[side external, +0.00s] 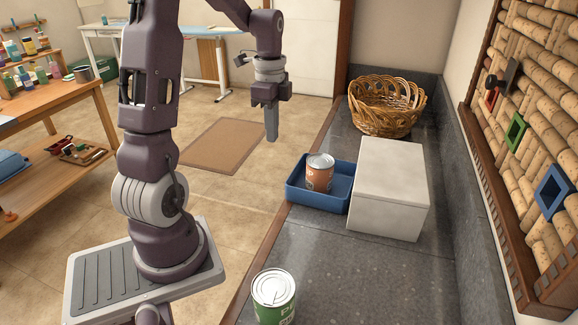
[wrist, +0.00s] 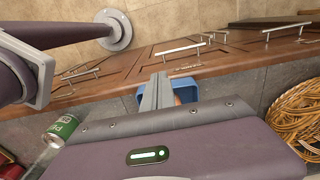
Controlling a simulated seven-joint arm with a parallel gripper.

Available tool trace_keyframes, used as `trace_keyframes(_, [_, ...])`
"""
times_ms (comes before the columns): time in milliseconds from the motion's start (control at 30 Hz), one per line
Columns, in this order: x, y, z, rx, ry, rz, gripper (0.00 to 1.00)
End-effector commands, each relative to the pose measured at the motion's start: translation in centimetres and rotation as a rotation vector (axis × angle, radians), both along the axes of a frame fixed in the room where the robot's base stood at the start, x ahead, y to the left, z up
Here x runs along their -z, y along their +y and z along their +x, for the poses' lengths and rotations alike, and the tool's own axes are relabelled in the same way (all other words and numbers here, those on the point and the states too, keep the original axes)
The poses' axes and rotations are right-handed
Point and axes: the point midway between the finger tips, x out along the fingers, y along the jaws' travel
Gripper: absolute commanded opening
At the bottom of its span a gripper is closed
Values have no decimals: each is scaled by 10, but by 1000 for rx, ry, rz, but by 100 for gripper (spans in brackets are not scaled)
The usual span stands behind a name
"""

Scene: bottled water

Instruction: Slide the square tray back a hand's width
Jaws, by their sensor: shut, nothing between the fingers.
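The square tray (side external: 318,201) is blue with low walls and sits on the dark counter, by its left edge. An orange can (side external: 319,176) stands upright in it. My gripper (side external: 272,136) is shut and empty, pointing down, left of the tray and above it, apart from it.
A white box (side external: 390,188) stands close at the tray's right side. A wicker basket (side external: 388,105) sits farther back on the counter. A green can (side external: 274,297) stands at the near end. Bare counter lies between the green can and the tray.

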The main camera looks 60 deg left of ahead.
Motion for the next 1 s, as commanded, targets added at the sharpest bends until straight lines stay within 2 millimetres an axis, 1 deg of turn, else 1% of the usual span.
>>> trace_keyframes(67, [11,-1,-1,1,4,-4,0])
trace_keyframes(400, [85,-3,-1,0,5,-5,0])
trace_keyframes(467, [97,-3,-1,0,4,-4,0])
trace_keyframes(500, [96,-8,5,6,1,-1,0])
trace_keyframes(600, [95,-19,17,5,-1,1,0])
trace_keyframes(700, [95,-26,24,2,-1,1,0])
trace_keyframes(800, [95,-30,27,0,0,0,0])
trace_keyframes(1000, [95,-30,28,-1,1,-1,0])
